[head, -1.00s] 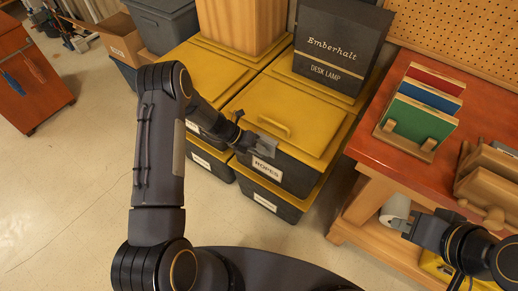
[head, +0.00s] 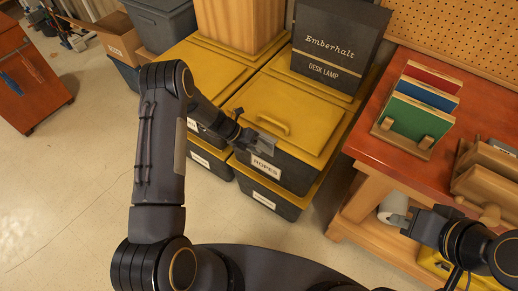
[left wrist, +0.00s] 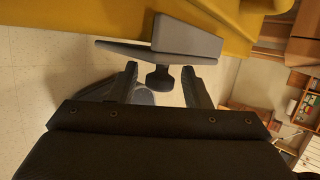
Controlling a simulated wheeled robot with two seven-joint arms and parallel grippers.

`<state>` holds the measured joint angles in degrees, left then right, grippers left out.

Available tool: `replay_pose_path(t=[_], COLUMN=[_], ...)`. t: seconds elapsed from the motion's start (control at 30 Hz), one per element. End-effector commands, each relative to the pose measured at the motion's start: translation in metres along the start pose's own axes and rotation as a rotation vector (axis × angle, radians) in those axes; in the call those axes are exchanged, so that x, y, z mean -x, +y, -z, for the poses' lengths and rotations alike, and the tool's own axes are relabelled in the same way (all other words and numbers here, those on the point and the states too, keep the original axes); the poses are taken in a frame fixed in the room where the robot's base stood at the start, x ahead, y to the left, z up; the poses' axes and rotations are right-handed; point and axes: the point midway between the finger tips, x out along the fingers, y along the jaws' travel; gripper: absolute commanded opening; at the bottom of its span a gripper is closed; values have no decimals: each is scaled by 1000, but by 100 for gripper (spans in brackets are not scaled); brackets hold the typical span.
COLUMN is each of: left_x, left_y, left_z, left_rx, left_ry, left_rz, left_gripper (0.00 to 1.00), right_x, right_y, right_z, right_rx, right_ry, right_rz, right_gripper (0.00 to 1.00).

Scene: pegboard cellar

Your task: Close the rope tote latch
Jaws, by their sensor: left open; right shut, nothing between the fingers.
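The rope tote is a black bin with a yellow lid (head: 285,110) and a white ROPES label (head: 265,167) on its front. Its grey latch (left wrist: 186,38) shows in the left wrist view as a plate sticking out at the yellow rim, with a small tab below it. My left gripper (head: 262,145) is at the front of the tote, just above the label, and partly covers the latch in the head view. Its fingers (left wrist: 163,84) are open, one on each side of the tab, with gaps. My right gripper (head: 404,222) is shut and empty, near the workbench.
Another black tote (head: 263,196) sits below, and more yellow-lidded totes (head: 203,72) are to the left. The red-topped workbench (head: 375,150) stands close on the right.

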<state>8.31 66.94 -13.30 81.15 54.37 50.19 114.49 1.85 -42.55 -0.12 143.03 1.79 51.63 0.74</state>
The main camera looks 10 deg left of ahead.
Motion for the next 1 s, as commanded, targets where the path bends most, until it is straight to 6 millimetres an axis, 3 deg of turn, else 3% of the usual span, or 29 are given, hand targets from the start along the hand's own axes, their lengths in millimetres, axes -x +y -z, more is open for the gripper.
replay_pose_path(t=[0.17,0.53,1.0], left_x=[11,69,78], left_y=[0,0,0], left_z=[-1,-1,0], left_rx=[-1,-1,0], left_ry=[-3,-3,0], left_rz=[-1,0,0], left_gripper=[43,43,43], right_x=[-1,-6,-6], right_y=[1,3,3], right_z=[-1,-3,-3], right_rx=[0,0,0], right_ry=[0,0,0], right_rz=[0,0,0], right_gripper=[0,0,0])
